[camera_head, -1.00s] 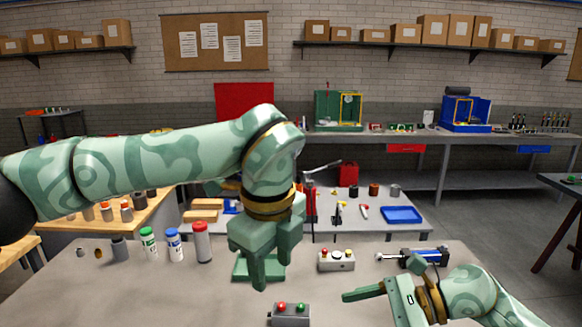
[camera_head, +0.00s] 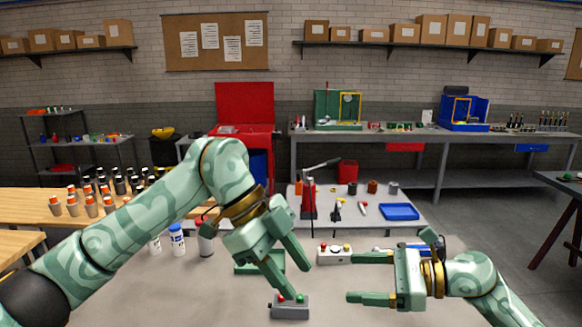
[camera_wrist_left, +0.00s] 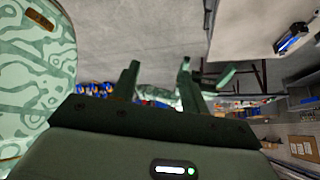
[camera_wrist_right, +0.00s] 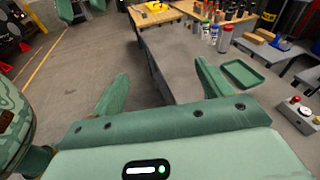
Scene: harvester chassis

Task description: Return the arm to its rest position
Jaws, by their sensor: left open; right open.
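My left arm reaches in from the left in the head view. Its gripper (camera_head: 299,282) is open and empty, tilted down to the right above the table, over or near the grey box with red and green buttons (camera_head: 290,312); I cannot tell whether they touch. In the left wrist view the two fingers (camera_wrist_left: 157,75) stand apart with nothing between them. My right gripper (camera_head: 352,278) is open and empty at the table's right side, its fingers pointing left. The right wrist view shows its fingers (camera_wrist_right: 158,78) spread apart.
A green tray (camera_head: 246,268) lies partly behind my left gripper. A blue-capped bottle (camera_head: 177,243) and a red-capped one (camera_head: 206,245) stand left of it. A pale button box (camera_head: 334,259) sits near my right gripper. The near table (camera_head: 215,295) has bare room at the left front.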

